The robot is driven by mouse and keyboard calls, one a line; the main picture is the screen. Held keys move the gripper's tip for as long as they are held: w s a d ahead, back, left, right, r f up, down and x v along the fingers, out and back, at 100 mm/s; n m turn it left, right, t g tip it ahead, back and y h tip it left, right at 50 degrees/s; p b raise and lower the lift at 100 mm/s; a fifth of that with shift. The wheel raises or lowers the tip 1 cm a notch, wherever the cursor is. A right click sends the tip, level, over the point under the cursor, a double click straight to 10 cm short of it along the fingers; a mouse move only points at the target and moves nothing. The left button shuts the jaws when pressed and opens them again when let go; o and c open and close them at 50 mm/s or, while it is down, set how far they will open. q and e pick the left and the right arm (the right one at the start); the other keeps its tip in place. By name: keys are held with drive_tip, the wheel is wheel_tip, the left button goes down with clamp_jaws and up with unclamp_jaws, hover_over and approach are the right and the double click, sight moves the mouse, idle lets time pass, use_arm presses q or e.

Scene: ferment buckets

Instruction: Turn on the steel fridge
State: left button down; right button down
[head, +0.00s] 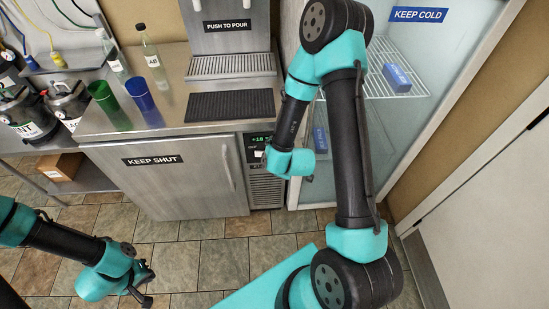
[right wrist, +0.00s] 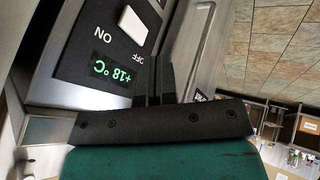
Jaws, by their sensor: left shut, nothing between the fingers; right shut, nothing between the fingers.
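The steel fridge (head: 170,181) is the low cabinet under the counter, its door labelled KEEP SHUT and closed. Its control panel shows a lit green display (head: 262,138) reading +18. In the right wrist view the panel is upside down, with the display (right wrist: 111,68) at +18 °C and a white switch (right wrist: 133,25) beside ON and OFF marks. I cannot tell which way the switch is set. My right gripper (right wrist: 163,80) is shut and empty, close in front of the panel; contact is unclear. My left gripper (head: 146,286) is shut and empty, low over the floor.
A green cup (head: 110,105), a blue cup (head: 146,101) and two bottles stand on the counter (head: 180,75). A tap unit (head: 232,66) stands behind a dark mat (head: 230,105). A glass-fronted KEEP COLD cabinet (head: 415,60) is at right. The tiled floor (head: 190,265) in front is clear.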

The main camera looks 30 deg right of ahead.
drive_tip(key=shift+d+r, duration=0.1)
drive_tip(key=shift+d, duration=0.05)
drive_tip(key=shift+w, duration=0.1)
drive_tip(key=w+d+f, duration=0.2)
drive_tip(key=w+f, duration=0.6)
drive_tip(key=w, duration=0.1)
idle(0.6)
drive_tip(key=shift+w, duration=0.1)
